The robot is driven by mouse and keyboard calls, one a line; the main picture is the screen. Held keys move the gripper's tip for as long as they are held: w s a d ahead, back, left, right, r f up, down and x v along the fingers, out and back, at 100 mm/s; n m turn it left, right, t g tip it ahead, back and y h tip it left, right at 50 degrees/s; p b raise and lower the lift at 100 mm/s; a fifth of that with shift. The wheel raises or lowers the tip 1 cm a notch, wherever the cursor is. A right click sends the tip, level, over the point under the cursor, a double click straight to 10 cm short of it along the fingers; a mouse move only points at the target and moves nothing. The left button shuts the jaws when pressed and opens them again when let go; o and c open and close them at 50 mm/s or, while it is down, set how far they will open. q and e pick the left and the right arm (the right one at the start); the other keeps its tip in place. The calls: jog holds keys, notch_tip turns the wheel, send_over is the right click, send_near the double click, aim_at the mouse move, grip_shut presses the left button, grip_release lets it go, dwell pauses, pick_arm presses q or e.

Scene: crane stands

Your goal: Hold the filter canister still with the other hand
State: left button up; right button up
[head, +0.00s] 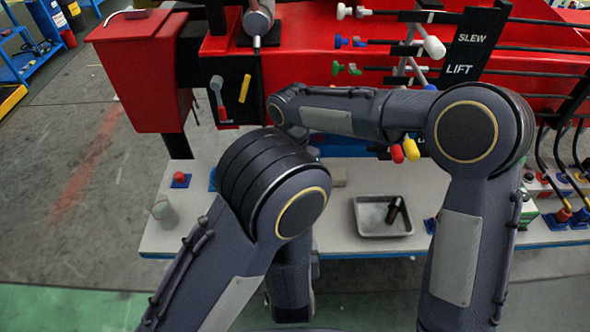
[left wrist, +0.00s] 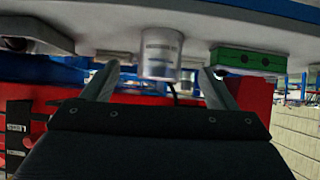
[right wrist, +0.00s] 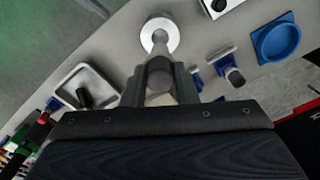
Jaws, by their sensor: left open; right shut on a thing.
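A pale grey canister with a label band (left wrist: 160,55) shows in the left wrist view, where the picture is upside down and the bench is at the top. My left gripper (left wrist: 157,86) is open, with a finger toward each side of the canister; I cannot tell if either touches it. In the right wrist view my right gripper (right wrist: 160,88) is shut on a dark grey cylindrical piece (right wrist: 160,72). Beyond that piece a pale round ring (right wrist: 152,24) shows; whether it is the canister's rim I cannot tell. Both grippers are hidden behind my arms in the head view.
A metal tray (head: 369,229) with a dark bottle stands on the bench (head: 335,237). A translucent cup (head: 163,212) stands at the bench's left end. A green block (left wrist: 247,58) is beside the canister. A blue round dish (right wrist: 256,45) is at the right wrist view's upper right. Red machinery (head: 310,50) rises behind.

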pick_arm(q)
jog(key=shift+x, duration=4.55)
jog(key=shift+a, duration=0.15)
jog(key=c, duration=1.1)
